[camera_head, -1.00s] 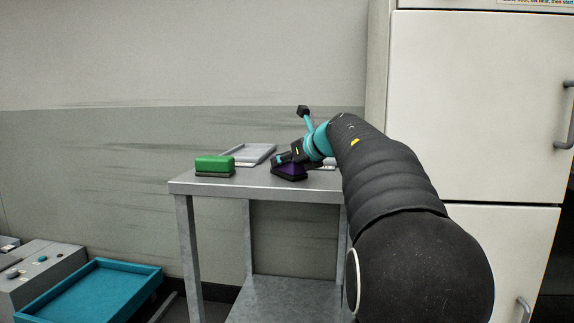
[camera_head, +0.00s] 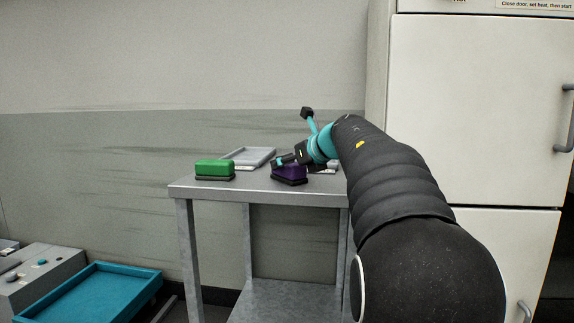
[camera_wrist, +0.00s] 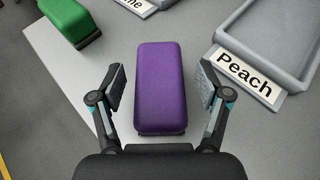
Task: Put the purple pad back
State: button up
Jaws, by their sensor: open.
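The purple pad (camera_head: 292,172) lies on the grey metal table (camera_head: 258,186), near its front edge and right of the green pad (camera_head: 214,168). In the wrist view the purple pad (camera_wrist: 161,88) lies lengthwise between the two fingers of my gripper (camera_wrist: 162,92). The fingers are open, with a gap on each side of the pad. In the head view my gripper (camera_head: 289,160) is just above and behind the pad and partly covers it.
A grey tray (camera_head: 250,154) stands behind the pads. Another tray (camera_wrist: 262,60) has a "Peach" label (camera_wrist: 249,77). A second label, partly cut off, ends in "ne". A teal tray (camera_head: 95,292) is low at the left. A white cabinet stands at the right.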

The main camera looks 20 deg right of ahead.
jog(key=v, duration=1)
jog(key=shift+s+r, duration=0.2)
jog(key=shift+s, duration=0.1)
jog(key=a+r+m+t+h, duration=0.3)
jog(key=a+r+m+t, duration=0.35)
jog(key=m, duration=0.45)
jog(key=s+a+f+m+g+h, duration=0.2)
jog(key=s+f+m+g, duration=0.2)
jog(key=s+f+m, duration=0.5)
jog(key=s+a+f+m+g+h, duration=0.1)
jog(key=s+f+m+g+h, duration=0.3)
jog(key=f+m, duration=0.8)
jog(key=s+a+f+m+g+y, duration=0.3)
jog(key=s+a+f, duration=0.2)
jog(key=s+f, duration=0.2)
jog(key=s+a+f+m+g+y, duration=0.3)
jog(key=s+a+f, duration=0.3)
jog(key=s+f, duration=0.2)
notch_tip(320, 180, down, 3)
jog(key=shift+a+r, duration=0.25)
jog(key=shift+w, duration=0.1)
